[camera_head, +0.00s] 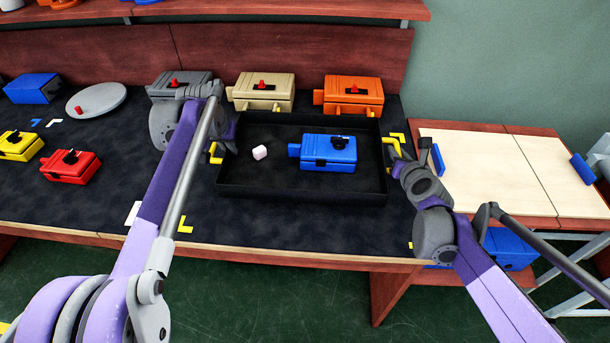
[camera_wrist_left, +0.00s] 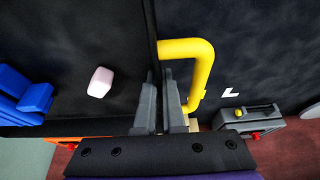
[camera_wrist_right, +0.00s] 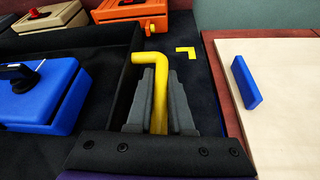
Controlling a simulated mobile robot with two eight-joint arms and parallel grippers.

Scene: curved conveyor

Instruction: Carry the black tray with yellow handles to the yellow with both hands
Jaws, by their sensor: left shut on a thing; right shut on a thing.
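The black tray (camera_head: 300,196) sits in the middle of the dark tabletop, with a yellow handle at each end. It holds a blue boxy part (camera_head: 328,152) with a black knob and a small pale pink cube (camera_head: 260,152). My left gripper (camera_head: 226,143) is shut at the tray's left end, beside the yellow left handle (camera_wrist_left: 206,75); I cannot tell whether it grips handle or rim. My right gripper (camera_wrist_right: 160,105) is shut on the yellow right handle (camera_wrist_right: 151,58). Yellow corner marks (camera_head: 185,225) lie on the tabletop near the tray. Whether the tray is lifted is unclear.
Behind the tray stand a grey (camera_head: 180,84), a beige (camera_head: 262,92) and an orange part (camera_head: 352,97). Red (camera_head: 70,167) and yellow parts (camera_head: 18,147) and a grey disc (camera_head: 96,100) are at left. A light wooden board (camera_head: 490,165) is at right.

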